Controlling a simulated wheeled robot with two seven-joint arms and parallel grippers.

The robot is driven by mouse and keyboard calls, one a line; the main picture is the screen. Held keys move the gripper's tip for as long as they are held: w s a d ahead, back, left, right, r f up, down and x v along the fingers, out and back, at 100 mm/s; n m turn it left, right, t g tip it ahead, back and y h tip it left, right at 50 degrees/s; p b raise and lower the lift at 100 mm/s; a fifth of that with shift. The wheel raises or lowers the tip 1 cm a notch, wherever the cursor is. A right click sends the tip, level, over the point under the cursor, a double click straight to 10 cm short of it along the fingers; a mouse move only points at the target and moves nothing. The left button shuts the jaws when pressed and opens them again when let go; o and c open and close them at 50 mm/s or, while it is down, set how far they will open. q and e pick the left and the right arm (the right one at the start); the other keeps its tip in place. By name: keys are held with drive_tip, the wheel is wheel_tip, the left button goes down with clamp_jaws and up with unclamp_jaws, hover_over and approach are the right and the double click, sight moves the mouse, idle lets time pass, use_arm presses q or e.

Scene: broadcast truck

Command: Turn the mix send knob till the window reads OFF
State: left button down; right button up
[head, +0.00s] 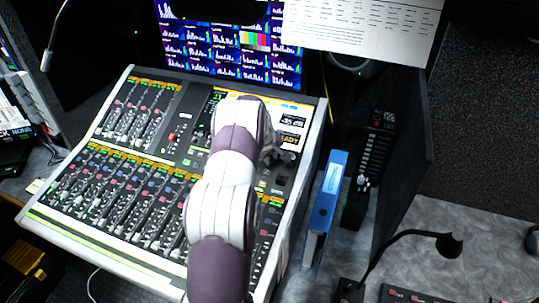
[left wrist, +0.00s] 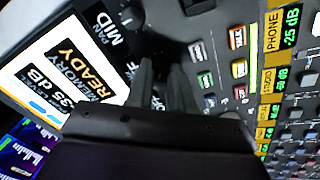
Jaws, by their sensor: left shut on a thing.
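The mixing console (head: 110,200) fills the left and middle of the head view. My left arm reaches over it, and my left gripper (head: 278,156) is at the panel right of the faders. In the left wrist view its two grey fingers (left wrist: 165,82) are shut on a dark knob, mostly hidden by the fingers and shadow. I cannot read this knob's name. Letters beside the fingers (left wrist: 158,103) are partly covered, and I cannot tell the mix send reading. My right gripper is not in view.
Lit buttons (left wrist: 237,38) and a PHONE window reading -25 dB (left wrist: 290,28) are close to the fingers. A blue binder (head: 326,195) and a dark fader box (head: 370,165) stand right of the console. Monitors (head: 230,50) are behind.

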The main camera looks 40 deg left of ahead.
use_arm(q)
drive_tip(key=shift+n, duration=0.5)
drive_tip(key=c, duration=1)
unclamp_jaws()
drive_tip(key=shift+r, duration=0.1)
drive_tip(key=b+v, duration=0.2)
drive_tip(key=v, duration=1)
drive_tip(key=shift+s+r, duration=0.15)
drive_tip(key=shift+r, duration=0.1)
